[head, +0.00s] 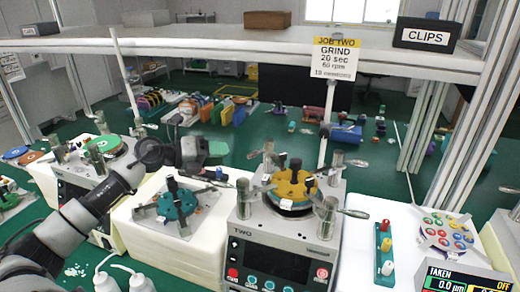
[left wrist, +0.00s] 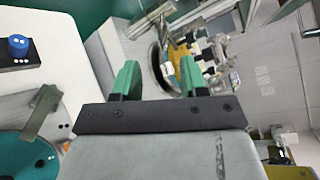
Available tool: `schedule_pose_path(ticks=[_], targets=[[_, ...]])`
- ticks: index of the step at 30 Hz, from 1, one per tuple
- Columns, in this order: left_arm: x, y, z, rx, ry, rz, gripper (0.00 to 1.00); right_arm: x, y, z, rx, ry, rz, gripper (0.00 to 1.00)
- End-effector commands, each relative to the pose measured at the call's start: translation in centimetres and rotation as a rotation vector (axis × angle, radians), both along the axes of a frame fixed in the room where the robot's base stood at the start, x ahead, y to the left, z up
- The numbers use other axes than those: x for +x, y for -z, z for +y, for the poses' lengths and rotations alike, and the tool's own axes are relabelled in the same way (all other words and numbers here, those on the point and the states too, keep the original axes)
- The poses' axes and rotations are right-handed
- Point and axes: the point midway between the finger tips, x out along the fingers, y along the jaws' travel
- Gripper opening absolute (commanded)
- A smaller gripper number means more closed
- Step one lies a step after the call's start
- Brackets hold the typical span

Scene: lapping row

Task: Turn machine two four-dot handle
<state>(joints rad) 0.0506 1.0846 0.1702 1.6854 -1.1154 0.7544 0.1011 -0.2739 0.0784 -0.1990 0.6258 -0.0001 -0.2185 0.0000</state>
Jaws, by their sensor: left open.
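Machine two (head: 280,240), a grey box marked TWO, stands right of centre in the head view. A yellow-orange plate (head: 292,186) sits on its top, ringed by metal posts and clamp handles. A dark handle (head: 205,178) with a small blue part (head: 219,173) sticks out to its left. No handle's dots are readable in the head view. My left gripper (head: 216,150) is above and left of the machine, apart from it. The left wrist view shows its green fingers (left wrist: 160,80) apart and empty, with a yellow plate (left wrist: 180,52) beyond them. My right gripper is not seen.
A white block with a teal fixture (head: 177,203) stands left of machine two. A peg rack (head: 385,255) and a round tray of coloured pieces (head: 447,233) lie to the right. A shelf (head: 220,42) with a JOB TWO sign (head: 336,57) spans above. A dotted blue knob (left wrist: 18,46) shows in the wrist view.

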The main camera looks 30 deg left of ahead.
Motion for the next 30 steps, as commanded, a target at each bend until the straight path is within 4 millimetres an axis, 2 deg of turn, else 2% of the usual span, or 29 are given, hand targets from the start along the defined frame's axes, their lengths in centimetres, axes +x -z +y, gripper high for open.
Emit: schedule_pose_path(ticks=[6,9,13,18,21,30], targets=[[2.0,0.1,-1.5,-0.003,0.003,-0.003,0.43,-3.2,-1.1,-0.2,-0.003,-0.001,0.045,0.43],[3.4,0.4,-2.5,-0.006,0.001,-0.003,0.43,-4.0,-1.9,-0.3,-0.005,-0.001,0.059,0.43],[5.3,0.9,-3.8,-0.007,-0.001,-0.004,0.43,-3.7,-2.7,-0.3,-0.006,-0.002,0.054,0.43],[7.3,1.7,-5.2,-0.005,-0.001,-0.002,0.43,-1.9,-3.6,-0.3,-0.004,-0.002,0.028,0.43],[7.9,2.0,-5.7,-0.002,0.000,-0.001,0.43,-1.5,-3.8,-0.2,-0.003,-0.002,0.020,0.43],[8.3,2.2,-6.0,-0.001,0.000,-0.001,0.43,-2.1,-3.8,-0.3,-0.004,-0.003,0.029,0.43]])
